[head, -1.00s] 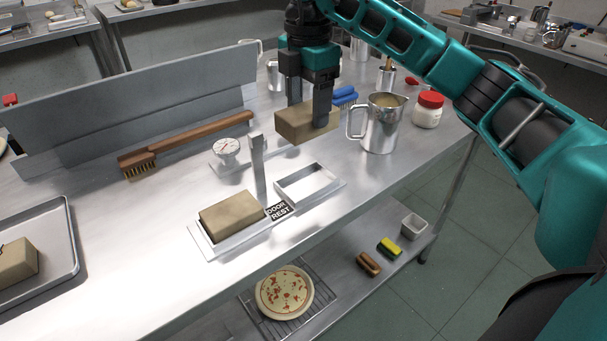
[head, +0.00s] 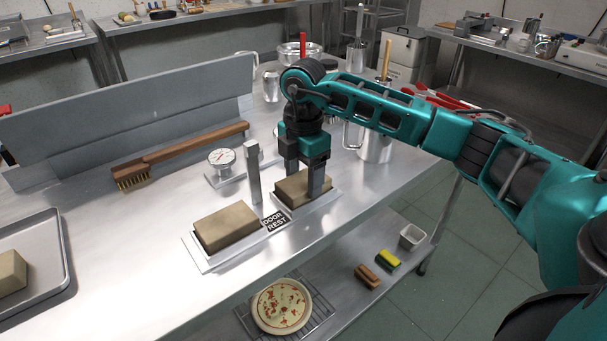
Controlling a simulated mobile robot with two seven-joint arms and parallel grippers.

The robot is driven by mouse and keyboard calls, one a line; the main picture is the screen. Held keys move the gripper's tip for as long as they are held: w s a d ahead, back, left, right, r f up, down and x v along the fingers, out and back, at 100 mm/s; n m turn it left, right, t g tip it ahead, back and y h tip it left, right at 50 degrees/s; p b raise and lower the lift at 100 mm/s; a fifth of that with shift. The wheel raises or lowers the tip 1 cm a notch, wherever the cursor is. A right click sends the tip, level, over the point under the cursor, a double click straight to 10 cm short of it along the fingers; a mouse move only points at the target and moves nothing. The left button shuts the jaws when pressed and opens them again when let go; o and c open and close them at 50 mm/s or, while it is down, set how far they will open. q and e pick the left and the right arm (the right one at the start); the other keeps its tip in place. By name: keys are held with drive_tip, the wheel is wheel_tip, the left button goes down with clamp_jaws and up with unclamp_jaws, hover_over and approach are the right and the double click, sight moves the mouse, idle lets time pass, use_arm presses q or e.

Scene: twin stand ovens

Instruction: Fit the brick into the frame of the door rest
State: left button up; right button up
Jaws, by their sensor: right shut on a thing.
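The door rest (head: 275,221) is a low metal base with a label, an upright post and two frames, on the steel table. A tan brick (head: 226,226) sits in its left frame. My right gripper (head: 304,186) points down and is shut on a second tan brick (head: 291,188) at the right frame (head: 318,206). That brick looks level and within the frame's outline; I cannot tell whether it is fully seated. My left gripper is not in view.
A tray (head: 62,262) with another brick (head: 10,272) is at left. The table front is clear.

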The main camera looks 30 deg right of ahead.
sight(303, 181)
drive_tip(key=o, duration=1.3)
drive_tip(key=shift+f, duration=0.1)
wheel_tip(303, 181, up, 12)
drive_tip(key=shift+r+p, duration=0.2)
drive_tip(key=shift+p, duration=0.25)
